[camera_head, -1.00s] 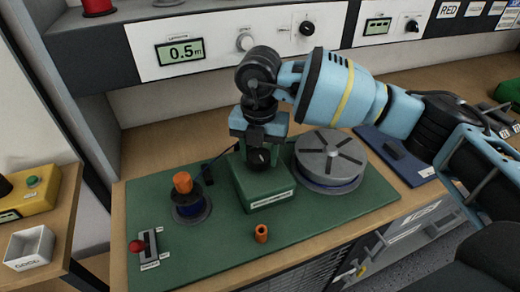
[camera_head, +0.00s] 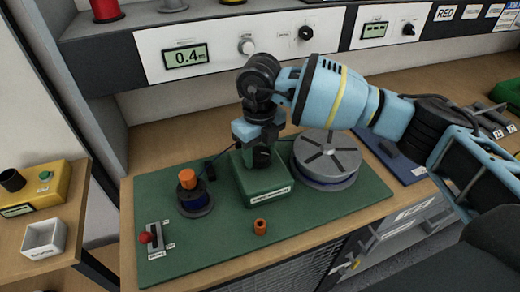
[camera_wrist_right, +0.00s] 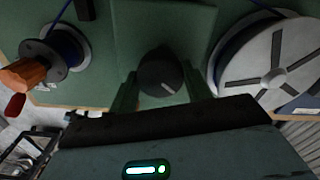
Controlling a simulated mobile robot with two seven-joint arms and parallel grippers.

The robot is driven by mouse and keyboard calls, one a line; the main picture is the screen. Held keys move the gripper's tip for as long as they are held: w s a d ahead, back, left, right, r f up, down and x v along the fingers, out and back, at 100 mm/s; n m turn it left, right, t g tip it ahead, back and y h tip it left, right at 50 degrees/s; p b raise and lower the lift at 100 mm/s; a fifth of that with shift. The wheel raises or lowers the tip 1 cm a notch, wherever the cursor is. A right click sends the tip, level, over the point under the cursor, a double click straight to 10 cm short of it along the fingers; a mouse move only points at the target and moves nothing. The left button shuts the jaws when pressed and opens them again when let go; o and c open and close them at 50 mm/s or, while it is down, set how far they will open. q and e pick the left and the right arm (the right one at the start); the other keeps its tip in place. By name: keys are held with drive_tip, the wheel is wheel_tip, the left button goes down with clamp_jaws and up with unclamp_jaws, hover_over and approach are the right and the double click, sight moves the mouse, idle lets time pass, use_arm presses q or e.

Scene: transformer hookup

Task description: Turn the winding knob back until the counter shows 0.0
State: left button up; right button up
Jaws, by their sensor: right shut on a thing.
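The counter (camera_head: 186,56) on the white back panel reads 0.4 m. The black winding knob (camera_wrist_right: 160,73) with a white pointer line sits on the green box (camera_head: 264,183) on the green mat. In the right wrist view it lies between the two fingers of my right gripper (camera_wrist_right: 160,88). My right gripper (camera_head: 261,157) comes down over the box from above and is shut on the knob. In the head view the gripper mostly hides the knob. My left gripper is not in view.
A grey slotted reel (camera_head: 327,155) stands right of the box. A small spool with an orange handle (camera_head: 188,179) stands left of it. A red-knobbed lever (camera_head: 146,237) and an orange piece (camera_head: 259,226) are on the mat (camera_head: 205,250). The mat's front is mostly clear.

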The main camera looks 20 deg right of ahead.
drive_tip(key=n, duration=0.2)
drive_tip(key=shift+n, duration=0.3)
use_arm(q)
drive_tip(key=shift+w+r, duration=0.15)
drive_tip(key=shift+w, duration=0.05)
use_arm(e)
drive_tip(key=shift+n, duration=0.4)
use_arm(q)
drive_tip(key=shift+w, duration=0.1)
use_arm(e)
drive_tip(key=o, duration=1)
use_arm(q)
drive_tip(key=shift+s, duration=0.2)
use_arm(e)
drive_tip(key=shift+r, duration=0.1)
